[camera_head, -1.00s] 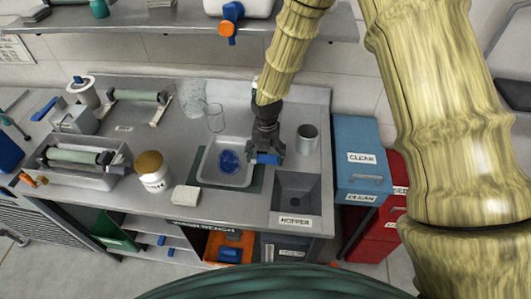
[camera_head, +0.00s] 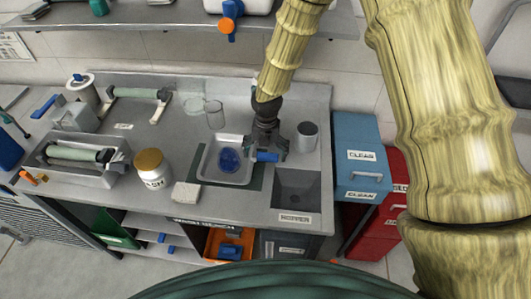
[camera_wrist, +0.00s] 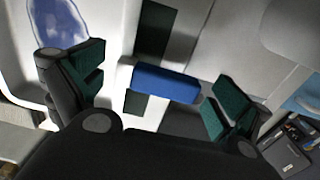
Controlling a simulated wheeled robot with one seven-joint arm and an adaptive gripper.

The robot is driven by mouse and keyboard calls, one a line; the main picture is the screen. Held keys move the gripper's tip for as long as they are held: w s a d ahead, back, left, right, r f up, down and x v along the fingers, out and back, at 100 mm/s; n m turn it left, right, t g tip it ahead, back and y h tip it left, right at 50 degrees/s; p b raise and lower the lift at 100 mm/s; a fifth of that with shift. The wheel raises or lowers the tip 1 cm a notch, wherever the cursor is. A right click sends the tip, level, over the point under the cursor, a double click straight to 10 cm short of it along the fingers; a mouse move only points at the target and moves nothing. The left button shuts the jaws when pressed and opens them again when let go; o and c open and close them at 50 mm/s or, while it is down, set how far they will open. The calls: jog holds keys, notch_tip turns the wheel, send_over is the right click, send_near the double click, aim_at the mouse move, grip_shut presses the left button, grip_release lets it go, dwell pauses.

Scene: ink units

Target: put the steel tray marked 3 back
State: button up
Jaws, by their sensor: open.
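A steel tray (camera_head: 206,170) with a dark blue patch of ink (camera_head: 229,160) in it sits on a dark green mat (camera_head: 254,183) on the wash bench. A blue handle (camera_head: 266,157) sticks out at its right side. My gripper (camera_head: 268,150) is at this handle, with its fingers open. In the wrist view the blue handle (camera_wrist: 166,83) lies between the two green-padded fingers of my gripper (camera_wrist: 160,88), with gaps on both sides. The tray's pale wall and ink (camera_wrist: 62,22) show at upper left. I cannot read a 3 on the tray.
A grey cup (camera_head: 306,137) and a clear glass (camera_head: 215,116) stand behind. A white jar (camera_head: 153,170) and pale block (camera_head: 186,193) are to the left. A blue drawer cabinet (camera_head: 360,155) stands right of the bench.

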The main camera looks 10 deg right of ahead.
notch_tip(320, 180, up, 12)
jog(key=b, duration=0.3)
jog(key=shift+b, duration=0.35)
jog(key=shift+d+f, duration=0.1)
